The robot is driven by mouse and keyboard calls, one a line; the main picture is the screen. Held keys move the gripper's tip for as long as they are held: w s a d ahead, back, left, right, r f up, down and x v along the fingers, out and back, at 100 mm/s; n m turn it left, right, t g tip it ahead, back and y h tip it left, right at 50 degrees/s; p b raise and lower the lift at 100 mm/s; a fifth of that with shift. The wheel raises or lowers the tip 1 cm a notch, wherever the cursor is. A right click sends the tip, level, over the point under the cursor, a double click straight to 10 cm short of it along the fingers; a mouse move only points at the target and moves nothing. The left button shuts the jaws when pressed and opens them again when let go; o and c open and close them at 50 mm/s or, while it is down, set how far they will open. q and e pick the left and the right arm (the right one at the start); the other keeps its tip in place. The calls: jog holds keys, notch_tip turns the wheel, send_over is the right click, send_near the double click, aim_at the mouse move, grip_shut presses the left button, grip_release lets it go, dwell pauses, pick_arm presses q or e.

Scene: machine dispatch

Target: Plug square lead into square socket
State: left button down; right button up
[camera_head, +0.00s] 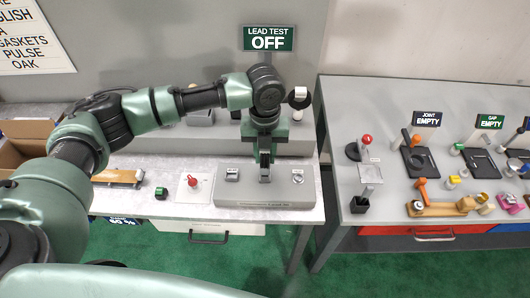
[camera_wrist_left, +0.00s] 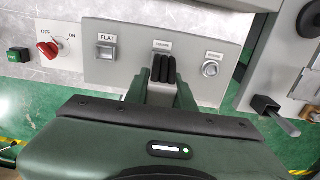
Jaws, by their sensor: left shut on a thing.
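My left gripper (camera_head: 265,178) points down over the middle of the grey socket panel (camera_head: 265,199) on the left bench. In the left wrist view its black fingers (camera_wrist_left: 163,69) are shut right in front of the middle label, which appears to read SQUARE. What they hold, presumably the square lead, is hidden between them, and so is the square socket. I cannot tell whether the lead is in the socket. The flat socket (camera_wrist_left: 106,52) is left of the fingers and the round socket (camera_wrist_left: 210,69) is right of them. My right gripper is out of view.
A red rotary switch (camera_head: 193,181) and a green button (camera_head: 161,192) are left of the panel. The sign (camera_head: 268,38) reads LEAD TEST OFF. A second bench (camera_head: 345,100) with fixtures and small parts stands right, past a gap. An open cardboard box (camera_head: 22,137) is far left.

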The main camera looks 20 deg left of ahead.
pick_arm(q)
jog(key=shift+f+b, duration=0.35)
jog(key=shift+f, duration=0.65)
dwell(0.3)
jog(key=c, duration=0.7)
grip_release()
jog(key=shift+r+p, duration=1.15)
jog(key=shift+p, duration=0.1)
jog(key=shift+r+p, duration=0.8)
jog(key=shift+r, duration=1.05)
